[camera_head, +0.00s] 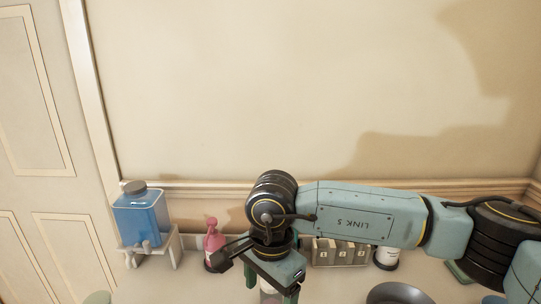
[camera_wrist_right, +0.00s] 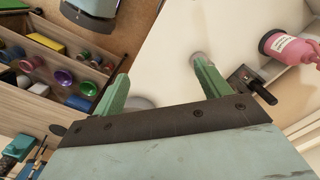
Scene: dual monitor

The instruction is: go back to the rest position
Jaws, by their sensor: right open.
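My right arm comes in from the right in the head view and reaches over the white table. Its gripper (camera_head: 270,287) points down near the bottom edge of the picture. In the right wrist view the two green fingers of the right gripper (camera_wrist_right: 162,85) stand well apart, with no object clearly held between them. Part of a small pale object shows below the gripper in the head view; I cannot tell what it is. My left gripper is not seen in either view.
A pink bottle (camera_head: 213,243) stands left of the gripper; it also shows in the wrist view (camera_wrist_right: 290,47). A blue container (camera_head: 140,218) sits on a white stand at left. Numbered boxes (camera_head: 341,252), a white jar (camera_head: 386,257) and a dark pan (camera_head: 398,293) are at right. Wall behind.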

